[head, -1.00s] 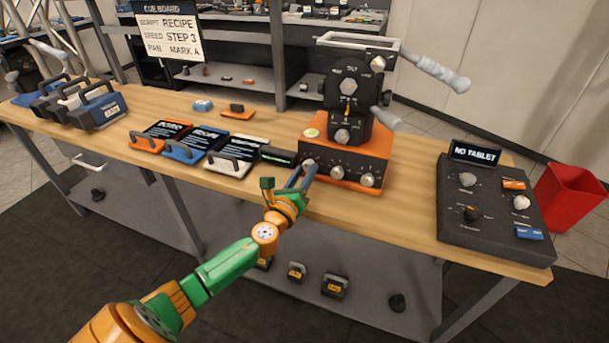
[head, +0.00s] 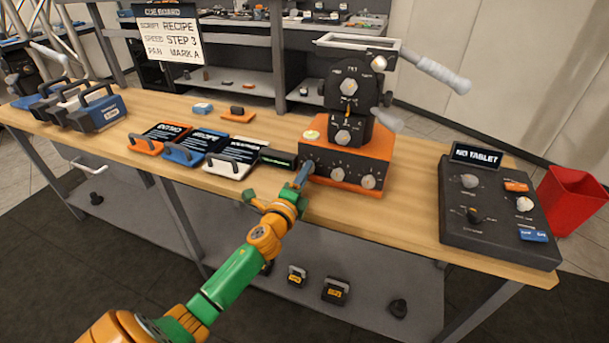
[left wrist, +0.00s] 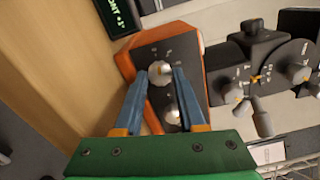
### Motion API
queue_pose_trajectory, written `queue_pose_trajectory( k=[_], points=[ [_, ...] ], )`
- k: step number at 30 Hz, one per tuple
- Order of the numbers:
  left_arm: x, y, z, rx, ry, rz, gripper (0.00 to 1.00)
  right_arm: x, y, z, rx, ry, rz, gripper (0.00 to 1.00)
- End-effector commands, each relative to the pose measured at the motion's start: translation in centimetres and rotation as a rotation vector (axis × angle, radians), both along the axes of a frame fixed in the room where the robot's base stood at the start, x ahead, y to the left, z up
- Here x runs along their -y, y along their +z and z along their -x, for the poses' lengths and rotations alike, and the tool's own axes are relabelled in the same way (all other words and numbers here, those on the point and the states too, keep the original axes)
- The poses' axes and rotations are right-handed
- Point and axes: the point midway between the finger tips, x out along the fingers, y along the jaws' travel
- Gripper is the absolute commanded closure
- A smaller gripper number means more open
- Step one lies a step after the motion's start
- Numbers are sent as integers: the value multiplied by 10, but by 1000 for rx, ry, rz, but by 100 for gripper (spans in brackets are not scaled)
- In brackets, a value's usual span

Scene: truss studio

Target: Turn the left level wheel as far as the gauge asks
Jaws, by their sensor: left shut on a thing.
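The left level wheel (left wrist: 160,72) is a small grey knob on the front of the orange-edged dark base (left wrist: 128,64). In the left wrist view it sits between the fingertips of my left gripper (left wrist: 160,76), which is shut on it. In the head view my left gripper (head: 306,166) hides this wheel at the base's left front corner. The middle wheel (head: 337,174) and right wheel (head: 368,181) show on the same orange base (head: 340,155). The gauge (head: 278,157), a dark box with green text, lies left of the base. In the wrist view the gauge (left wrist: 118,17) reads "...ONT +1°". My right gripper is not seen.
The tilt head (head: 347,105) with its grey handle (head: 443,75) stands on the base. Orange, blue and white labelled plates (head: 197,148) lie to the left. A dark control panel (head: 497,210) and a red bin (head: 567,198) are right. The wooden table's (head: 410,205) front strip is clear.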

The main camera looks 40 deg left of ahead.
Motion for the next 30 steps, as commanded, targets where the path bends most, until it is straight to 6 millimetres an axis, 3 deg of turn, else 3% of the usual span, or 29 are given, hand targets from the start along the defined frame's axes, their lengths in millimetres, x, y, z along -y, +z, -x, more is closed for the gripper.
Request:
queue_pose_trajectory(
  k=[12,30],
  points=[
    [0,0,0,44,1,187,100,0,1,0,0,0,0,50],
    [0,-1,0,51,0,222,100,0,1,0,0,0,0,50]
  ],
)
